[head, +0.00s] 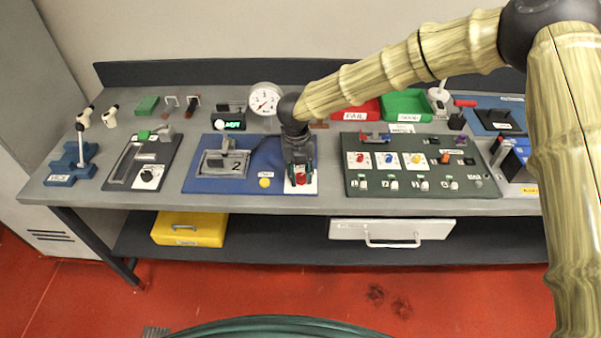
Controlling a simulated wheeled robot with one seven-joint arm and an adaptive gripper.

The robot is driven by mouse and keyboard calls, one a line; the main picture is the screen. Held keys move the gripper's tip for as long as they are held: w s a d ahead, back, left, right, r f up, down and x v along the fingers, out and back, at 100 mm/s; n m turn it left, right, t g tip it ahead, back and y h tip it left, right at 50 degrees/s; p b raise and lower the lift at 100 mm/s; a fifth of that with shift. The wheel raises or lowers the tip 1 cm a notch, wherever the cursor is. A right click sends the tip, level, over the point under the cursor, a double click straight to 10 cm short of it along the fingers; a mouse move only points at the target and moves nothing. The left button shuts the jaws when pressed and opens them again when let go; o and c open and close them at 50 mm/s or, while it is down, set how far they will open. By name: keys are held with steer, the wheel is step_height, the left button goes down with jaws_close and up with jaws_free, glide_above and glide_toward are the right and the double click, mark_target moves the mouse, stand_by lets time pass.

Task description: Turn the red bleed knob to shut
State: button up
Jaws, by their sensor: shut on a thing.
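The red bleed knob (300,178) sits on a white label plate (307,188) at the right end of a blue panel. My gripper (300,172) comes down on it from above, its fingers shut around the knob. Only a small red part of the knob shows between the fingers, and its pointer direction is hidden. A round white gauge (264,99) stands behind the panel, its reading too small to tell.
The blue panel (205,186) also bears a grey fixture and a yellow button (265,182). A green panel (420,189) with several coloured knobs lies close on the right. Red (357,115) and green bins (405,104) stand behind. The bench's front edge is clear.

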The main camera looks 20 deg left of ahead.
steer(key=n+p, duration=0.2)
steer(key=n, duration=0.2)
steer(key=shift+r+p, duration=0.2)
steer(key=shift+p, duration=0.15)
steer(key=n+p, duration=0.3)
steer(key=n, duration=0.2)
steer(key=shift+s, duration=0.1)
steer(key=n+p, duration=0.1)
steer(key=n, duration=0.3)
steer(key=shift+n+y+p, duration=0.3)
steer(key=shift+n+p, duration=0.1)
steer(key=shift+f+n+p, duration=0.15)
steer(key=shift+n+p, duration=0.45)
steer(key=shift+n, duration=1.3)
steer(key=o, duration=1)
steer(key=shift+d, duration=0.1)
